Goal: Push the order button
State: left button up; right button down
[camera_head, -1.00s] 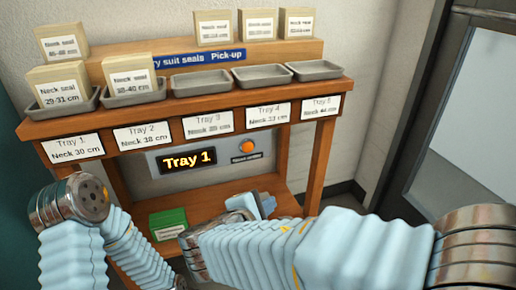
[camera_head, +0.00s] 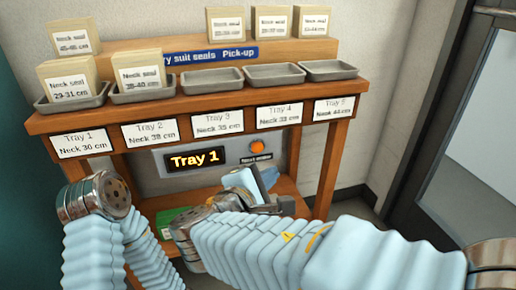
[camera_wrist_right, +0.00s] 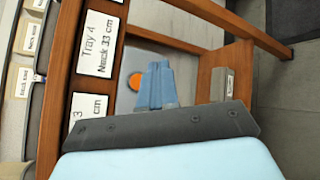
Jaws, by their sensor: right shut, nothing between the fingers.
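The order button (camera_head: 257,146) is a round orange button on the grey panel under the shelf, above a small dark label.
A display reading "Tray 1" (camera_head: 195,160) is left of the button. The wooden shelf (camera_head: 190,105) overhangs the panel, with labelled trays and neck seal boxes on it. A wooden leg (camera_head: 332,165) stands to the right. A green box (camera_head: 172,217) is low behind my arms.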

aim_at(257, 148)
jog(key=shift+w+a+p, duration=0.1)
jog(key=shift+w+a, duration=0.2)
jog(key=shift+w, duration=0.65)
jog(key=shift+w+a+p, duration=0.1)
jog(key=shift+w+a, duration=0.25)
jog(key=shift+w, duration=0.65)
jog(key=shift+w+a+p, duration=0.1)
jog(key=shift+w+a, duration=0.2)
jog(key=shift+w, duration=0.65)
jog(key=shift+w, duration=0.1)
jog(key=shift+w+a, duration=0.1)
jog(key=shift+w, duration=0.2)
jog(key=shift+w+a, duration=0.15)
jog(key=shift+w, duration=0.3)
dwell(0.3)
jog(key=shift+s, duration=0.1)
jog(key=shift+s+d, duration=0.25)
jog(key=shift+s, duration=0.5)
jog(key=shift+s, duration=0.1)
